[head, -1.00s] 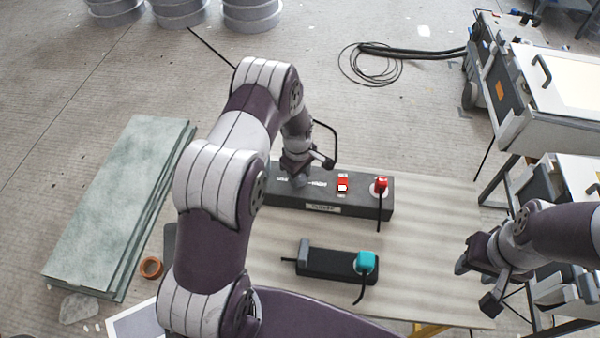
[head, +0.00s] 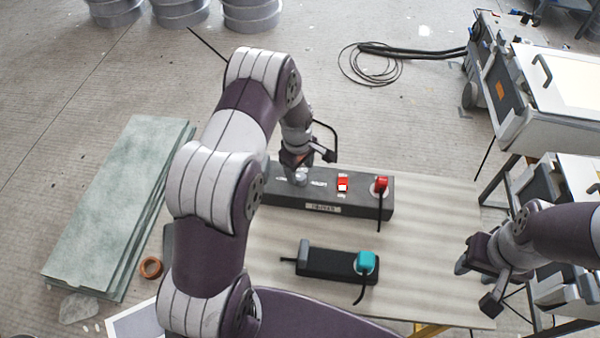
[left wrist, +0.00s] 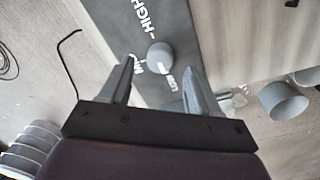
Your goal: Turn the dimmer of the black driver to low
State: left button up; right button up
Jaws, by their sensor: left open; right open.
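The black driver (head: 360,199) is a long dark box on the table, with white lettering on top. Its dimmer is a round grey knob (head: 299,177) near the box's left part; it also shows in the left wrist view (left wrist: 160,53). The labels HIGH, a partly hidden MI and LOW surround the knob. A pale mark on it faces the MI and LOW side; its exact setting is unclear. My left gripper (head: 296,165) is open above the knob, its fingers either side of it in the left wrist view (left wrist: 158,66). My right gripper (head: 474,284) is by the table's right edge.
The driver also carries a red switch (head: 342,184) and a red plug (head: 381,184) with a black cable. A smaller black box (head: 325,263) with a teal plug (head: 365,261) lies nearer me. Bare table (head: 430,235) lies to the right.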

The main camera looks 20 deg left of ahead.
aim_at(298, 178)
pick_arm(q)
notch_tip(298, 178, up, 10)
jog(key=shift+s+b, duration=0.3)
jog(key=shift+b, duration=0.05)
jog(key=s+d+r+m, duration=0.3)
jog(key=s+m, duration=0.4)
jog(key=s, duration=0.2)
jog(key=s+d+r+m, duration=0.3)
jog(key=s+m, duration=0.4)
jog(key=s, duration=0.3)
jog(key=shift+r+m+t, duration=0.3)
jog(key=shift+r+t, duration=0.05)
jog(key=shift+t, duration=0.05)
